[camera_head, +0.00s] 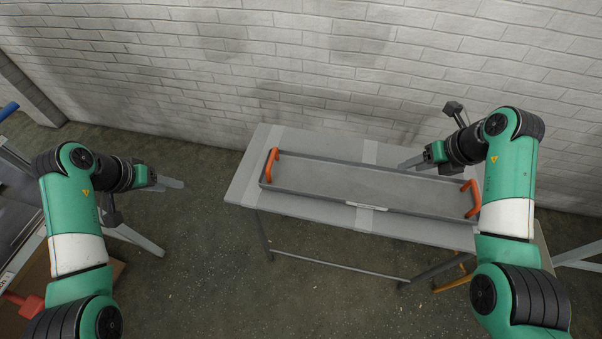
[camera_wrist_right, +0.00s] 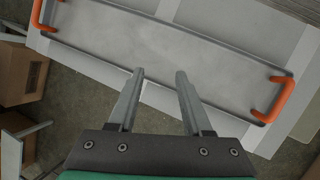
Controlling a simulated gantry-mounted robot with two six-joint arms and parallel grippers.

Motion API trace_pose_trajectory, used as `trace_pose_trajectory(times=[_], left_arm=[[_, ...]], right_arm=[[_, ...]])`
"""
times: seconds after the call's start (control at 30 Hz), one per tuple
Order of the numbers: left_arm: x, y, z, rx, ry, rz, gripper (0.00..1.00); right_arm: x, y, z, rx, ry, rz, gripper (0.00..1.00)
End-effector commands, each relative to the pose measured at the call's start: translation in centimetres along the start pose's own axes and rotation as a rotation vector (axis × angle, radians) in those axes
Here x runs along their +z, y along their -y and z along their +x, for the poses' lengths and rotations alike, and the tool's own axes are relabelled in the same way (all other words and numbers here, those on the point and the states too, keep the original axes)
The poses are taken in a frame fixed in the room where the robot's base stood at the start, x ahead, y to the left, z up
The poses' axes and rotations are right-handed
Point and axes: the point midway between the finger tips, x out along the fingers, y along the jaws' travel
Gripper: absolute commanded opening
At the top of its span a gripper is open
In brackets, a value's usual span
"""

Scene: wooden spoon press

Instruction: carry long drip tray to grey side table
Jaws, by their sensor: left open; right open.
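The long drip tray (camera_head: 345,182) is a shallow grey tray with an orange handle at each end. It looks empty and rests on the grey side table (camera_head: 288,140), spanning most of its length. Its left handle (camera_head: 269,166) is clear; its right handle (camera_head: 475,188) is beside my right arm. My right gripper (camera_head: 412,163) is open and empty near the tray's far edge. In the right wrist view its fingers (camera_wrist_right: 159,72) overlap the tray's rim, between the two handles, holding nothing. My left gripper (camera_head: 180,184) is open and empty, left of the table and apart from it.
A white brick wall (camera_head: 300,60) stands behind the table. Open floor (camera_head: 200,270) lies between my arms. A cardboard box (camera_wrist_right: 20,75) shows at the left in the right wrist view. A red object (camera_head: 25,303) lies at the lower left.

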Motion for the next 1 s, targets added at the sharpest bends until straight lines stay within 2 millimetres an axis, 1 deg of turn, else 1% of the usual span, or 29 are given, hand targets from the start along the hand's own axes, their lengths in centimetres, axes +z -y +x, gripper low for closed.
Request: trace_pose_trajectory(times=[0.27,0.37,0.5,0.6,0.7,0.8,1.0], left_arm=[[0.0,0.0,-0.1,0.000,0.000,0.000,0.50],[0.0,0.0,-0.1,0.000,0.000,0.000,0.50],[0.0,0.0,-0.1,0.000,0.000,0.000,0.50],[0.0,0.0,-0.1,0.000,0.000,0.000,0.50],[0.0,0.0,-0.1,0.000,0.000,0.000,0.50],[0.0,0.0,-0.1,0.000,0.000,0.000,0.50],[0.0,0.0,-0.1,0.000,0.000,0.000,0.50]], right_arm=[[0.1,0.0,-0.4,0.000,0.001,0.000,0.50],[0.1,0.0,-1.7,0.000,0.003,0.000,0.50],[0.1,-0.1,-4.4,-0.001,0.004,-0.001,0.50],[0.0,-0.2,-6.2,0.000,0.002,-0.001,0.50],[0.0,-0.2,-7.2,0.001,0.001,0.000,0.50],[-0.1,-0.2,-7.6,0.001,0.000,0.000,0.50],[-0.1,-0.2,-7.6,0.001,-0.001,-0.001,0.50]])
